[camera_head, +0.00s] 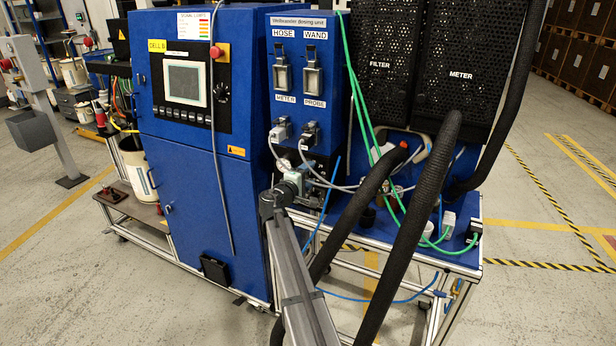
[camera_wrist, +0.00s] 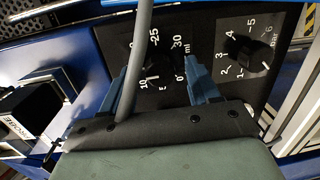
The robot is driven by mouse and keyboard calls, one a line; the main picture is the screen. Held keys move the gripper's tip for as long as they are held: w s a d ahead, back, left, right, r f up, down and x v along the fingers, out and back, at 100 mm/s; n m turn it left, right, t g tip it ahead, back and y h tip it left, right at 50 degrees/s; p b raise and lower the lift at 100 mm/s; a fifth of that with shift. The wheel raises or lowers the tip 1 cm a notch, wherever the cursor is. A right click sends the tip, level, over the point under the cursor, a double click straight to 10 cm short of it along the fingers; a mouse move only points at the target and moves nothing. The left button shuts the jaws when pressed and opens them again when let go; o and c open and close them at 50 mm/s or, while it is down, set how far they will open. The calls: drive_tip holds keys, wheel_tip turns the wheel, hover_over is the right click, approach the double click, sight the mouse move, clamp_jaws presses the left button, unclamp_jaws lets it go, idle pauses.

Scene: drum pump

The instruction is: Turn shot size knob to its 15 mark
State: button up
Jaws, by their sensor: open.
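The shot size knob (camera_wrist: 158,62) is a dark round knob on a black panel in the wrist view. White marks around it include 10, 25, 30 and 0, with "ml" beside them. My gripper (camera_wrist: 162,70) is open, with one blue-grey finger on each side of this knob. I cannot tell whether the fingers touch it. The knob's pointer is too dark to read, and the 15 mark is not legible, in the area partly covered by a finger and a grey cable. In the head view my gripper (camera_head: 298,180) is at the lower panel and hides the knob.
A second dark knob (camera_wrist: 256,60), marked 1 to 6, sits right of the first. A grey cable (camera_wrist: 141,45) crosses in front of the left finger. In the head view, plugged connectors (camera_head: 310,133) sit above my gripper and thick black hoses (camera_head: 415,215) run to its right.

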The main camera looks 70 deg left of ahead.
drive_tip(key=v, duration=1.3)
drive_tip(key=shift+s+d, duration=0.25)
drive_tip(key=shift+d, duration=0.05)
